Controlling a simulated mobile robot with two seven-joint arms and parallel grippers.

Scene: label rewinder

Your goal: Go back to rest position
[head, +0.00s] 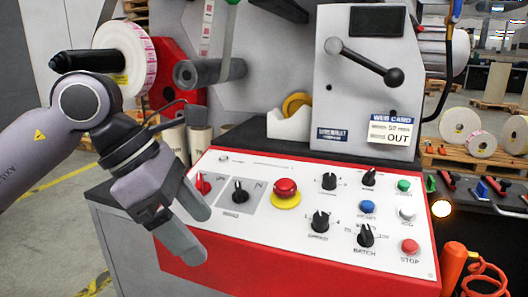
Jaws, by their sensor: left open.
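My left gripper (196,228) comes in from the left and is open and empty. Its two grey fingers point down and to the right, in front of the left end of the control panel (300,232). The fingers overlap the panel's lower left edge in the picture; I cannot tell whether they touch it. A red switch (203,184) and a black knob (240,191) on the panel show just beside and beyond the fingers. My right gripper is not in view.
The panel carries a red mushroom button (286,189), several black knobs and coloured buttons. Above it stands a grey housing with a black-knobbed lever (393,77). A label roll (125,55) is behind my left arm. An orange handle (453,268) is at right. Floor shows at lower left.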

